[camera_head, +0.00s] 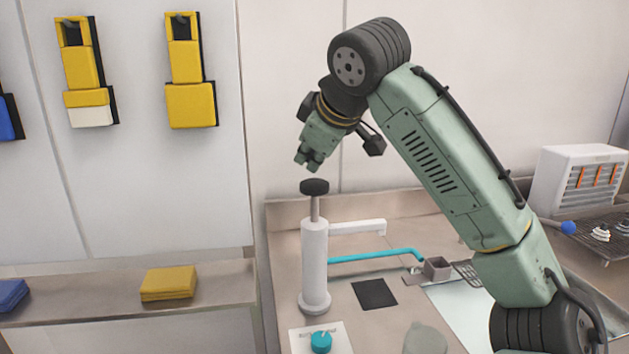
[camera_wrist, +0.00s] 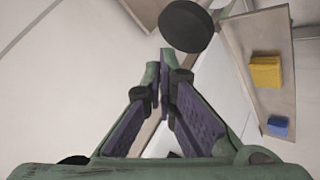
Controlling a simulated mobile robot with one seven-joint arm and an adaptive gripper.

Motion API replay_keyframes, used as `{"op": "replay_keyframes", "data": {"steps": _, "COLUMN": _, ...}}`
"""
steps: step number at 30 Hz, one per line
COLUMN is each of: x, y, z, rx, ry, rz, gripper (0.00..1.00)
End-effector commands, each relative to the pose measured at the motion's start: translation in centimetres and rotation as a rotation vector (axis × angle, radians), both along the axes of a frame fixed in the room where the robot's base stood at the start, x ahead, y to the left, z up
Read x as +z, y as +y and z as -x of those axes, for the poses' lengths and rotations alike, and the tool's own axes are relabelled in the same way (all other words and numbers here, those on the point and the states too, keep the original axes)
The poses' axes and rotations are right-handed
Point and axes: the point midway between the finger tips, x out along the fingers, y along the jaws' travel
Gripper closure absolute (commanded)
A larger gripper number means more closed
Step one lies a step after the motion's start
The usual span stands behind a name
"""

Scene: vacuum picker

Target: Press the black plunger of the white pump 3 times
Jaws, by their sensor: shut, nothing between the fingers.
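The white pump (camera_head: 314,262) stands upright on the counter in the head view. Its black plunger (camera_head: 314,187) is a round knob on a grey rod, raised above the white cylinder. The knob also shows in the wrist view (camera_wrist: 186,26), just beyond my fingertips. My gripper (camera_head: 307,168) is shut and empty, pointing down a little above the knob. In the wrist view the fingertips (camera_wrist: 166,62) are together, and a small gap seems to separate them from the knob. The pump's cylinder is not clearly visible in the wrist view.
A white spout and a blue tube (camera_head: 375,257) run right from the pump. A black square (camera_head: 374,294) and a teal knob (camera_head: 321,341) lie near its base. A yellow block (camera_head: 169,283) sits on the left shelf. A white rack unit (camera_head: 577,180) stands at right.

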Motion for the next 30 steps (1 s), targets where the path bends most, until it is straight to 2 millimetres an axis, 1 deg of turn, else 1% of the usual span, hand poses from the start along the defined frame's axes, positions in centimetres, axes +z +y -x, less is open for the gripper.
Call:
{"op": "replay_keyframes", "data": {"steps": 1, "x": 0.8, "y": 0.1, "z": 0.0, "rx": 0.001, "ry": -0.001, "rz": 0.0, "gripper": 1.0}}
{"op": "replay_keyframes", "data": {"steps": 3, "x": 1.6, "y": 0.0, "z": 0.0, "rx": 0.001, "ry": 0.0, "rz": -0.001, "gripper": 1.0}}
{"op": "replay_keyframes", "data": {"steps": 12, "x": 4.1, "y": 0.0, "z": 0.0, "rx": -0.001, "ry": -0.001, "rz": -0.001, "gripper": 1.0}}
{"op": "replay_keyframes", "data": {"steps": 17, "x": 4.5, "y": 0.0, "z": 0.0, "rx": 0.0, "ry": 0.0, "rz": 0.0, "gripper": 1.0}}
{"op": "replay_keyframes", "data": {"steps": 30, "x": 4.5, "y": 0.0, "z": 0.0, "rx": 0.0, "ry": 0.0, "rz": 0.0, "gripper": 1.0}}
